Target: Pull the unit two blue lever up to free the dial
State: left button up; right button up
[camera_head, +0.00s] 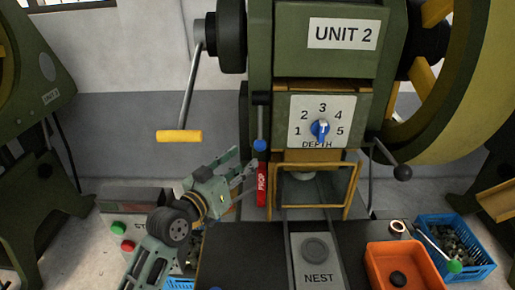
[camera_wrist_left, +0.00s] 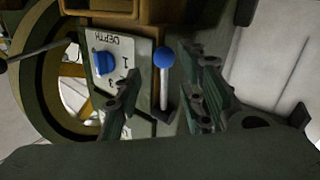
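The blue lever (camera_head: 260,145) hangs on the front of unit two, left of the depth plate, with its blue ball end low. In the left wrist view, which is turned over, the blue ball (camera_wrist_left: 163,57) and pale rod show between my two fingers. The blue dial (camera_head: 320,130) sits on the white DEPTH plate numbered 1 to 5; it also shows in the wrist view (camera_wrist_left: 104,63). My left gripper (camera_head: 250,172) is open, just below and left of the ball, with no visible contact. My right gripper is not in view.
A red PROP bar (camera_head: 262,184) stands just below the lever, close to my left fingers. A yellow guard frame (camera_head: 349,190) is to its right. A yellow-handled crank (camera_head: 180,136) hangs at left. An orange bin (camera_head: 400,248) and blue crate (camera_head: 483,270) are at lower right.

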aim_at(258, 147)
pick_arm(q)
jog(key=x, duration=0.5)
jog(key=p+x, duration=0.1)
jog(key=x, duration=0.2)
jog(key=shift+w+a+r, duration=0.1)
jog(key=shift+r, duration=0.3)
jog(key=shift+c, duration=0.6)
jog(key=c, duration=0.7)
grip_shut()
jog(key=shift+r, duration=0.1)
